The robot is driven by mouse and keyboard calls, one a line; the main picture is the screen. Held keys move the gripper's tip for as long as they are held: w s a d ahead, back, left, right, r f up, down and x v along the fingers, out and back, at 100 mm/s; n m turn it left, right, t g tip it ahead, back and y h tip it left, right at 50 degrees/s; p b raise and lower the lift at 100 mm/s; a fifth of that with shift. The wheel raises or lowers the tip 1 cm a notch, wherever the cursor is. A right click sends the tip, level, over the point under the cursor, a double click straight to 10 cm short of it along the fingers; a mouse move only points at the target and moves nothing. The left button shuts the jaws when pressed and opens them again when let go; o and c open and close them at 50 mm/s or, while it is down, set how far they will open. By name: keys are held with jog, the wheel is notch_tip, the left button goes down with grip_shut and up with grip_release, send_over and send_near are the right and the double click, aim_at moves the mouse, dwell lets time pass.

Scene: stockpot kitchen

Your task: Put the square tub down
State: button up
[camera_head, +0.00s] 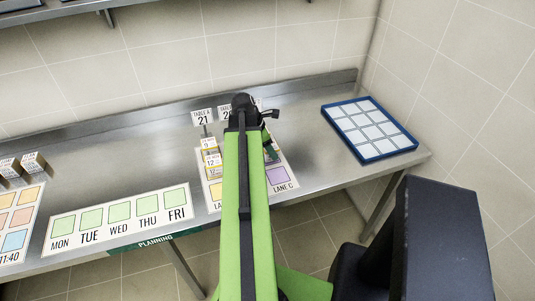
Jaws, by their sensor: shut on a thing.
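My gripper (268,114) is at the far end of my green arm, over the back middle of the steel counter (315,155). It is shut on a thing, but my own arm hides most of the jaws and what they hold. No square tub can be made out clearly. A small dark green shape (270,153) shows just right of the arm, above the lane mat (285,187); I cannot tell what it is. The mat has coloured squares and a "LANE C" label, and my arm covers its middle.
Table signs (203,118) and small numbered tickets (211,160) stand left of my arm. A blue tray with pale squares (359,150) lies at the right. A weekday planning strip (119,218) lies front left, with small boxes (34,162) beyond. Counter between mat and tray is clear.

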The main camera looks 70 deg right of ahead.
jog(key=shift+w, duration=0.15)
jog(key=shift+a+f, duration=0.1)
jog(key=shift+f, duration=0.15)
jog(key=o, duration=1.5)
jog(key=shift+r, duration=0.1)
jog(key=p+v, duration=1.1)
jog(key=v, duration=0.1)
jog(key=shift+r+p, duration=0.15)
jog(key=shift+p, duration=0.15)
jog(key=shift+w, duration=0.1)
